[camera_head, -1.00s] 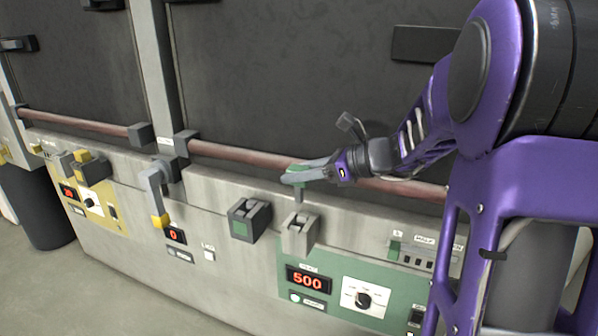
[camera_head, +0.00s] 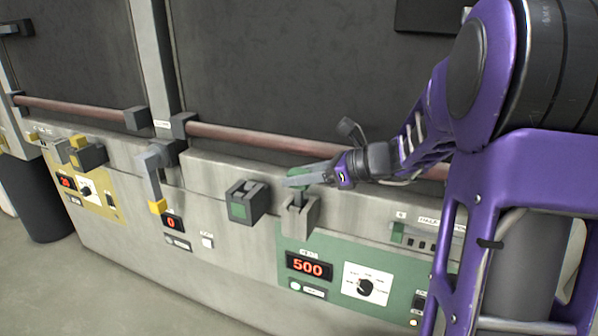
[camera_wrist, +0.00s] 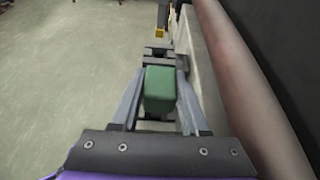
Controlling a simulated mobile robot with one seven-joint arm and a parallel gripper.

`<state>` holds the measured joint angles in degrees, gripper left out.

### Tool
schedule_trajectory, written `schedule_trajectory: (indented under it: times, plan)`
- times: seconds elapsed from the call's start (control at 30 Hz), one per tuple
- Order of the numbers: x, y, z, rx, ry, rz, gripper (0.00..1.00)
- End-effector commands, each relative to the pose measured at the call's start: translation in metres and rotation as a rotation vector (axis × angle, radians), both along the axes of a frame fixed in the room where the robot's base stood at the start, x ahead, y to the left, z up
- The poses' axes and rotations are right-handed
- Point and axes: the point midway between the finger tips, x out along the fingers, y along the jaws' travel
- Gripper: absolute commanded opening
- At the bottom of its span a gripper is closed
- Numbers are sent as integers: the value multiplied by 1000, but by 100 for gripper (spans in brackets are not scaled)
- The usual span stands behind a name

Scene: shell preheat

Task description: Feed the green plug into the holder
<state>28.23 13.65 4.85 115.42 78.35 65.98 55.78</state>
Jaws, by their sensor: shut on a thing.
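The green plug (camera_head: 297,173) is between the fingers of my gripper (camera_head: 303,179), in front of the machine. In the wrist view the plug (camera_wrist: 160,92) fills the gap between the two fingers. Its dark stem points down at the slot of a light grey slotted bracket (camera_head: 298,218) above the green panel. The stem looks level with the bracket's upper prongs; I cannot tell how deep it sits. To its left is a dark grey slotted holder (camera_head: 257,206) with a green square on its front; its top looks empty.
A long reddish rail (camera_head: 250,138) runs close behind my gripper. A grey lever with a yellow tip (camera_head: 157,207) stands further left. The green panel (camera_head: 335,255) below carries a display reading 500 and a knob. A yellow panel (camera_head: 92,190) is at far left.

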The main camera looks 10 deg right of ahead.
Motion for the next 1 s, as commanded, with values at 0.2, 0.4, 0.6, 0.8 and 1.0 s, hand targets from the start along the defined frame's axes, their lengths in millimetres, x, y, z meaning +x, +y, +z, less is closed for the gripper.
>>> schedule_trajectory:
  times: [0.2, 0.4, 0.6, 0.8, 1.0]
  plan:
    - [0, 0, -14, 1, 3, 1, 0]
    - [0, 0, -25, 1, 2, 0, 0]
    - [0, 0, -33, 1, 1, 0, 0]
    - [0, 0, -35, -1, 1, 0, 0]
    - [0, 0, -36, -1, 1, 0, 0]
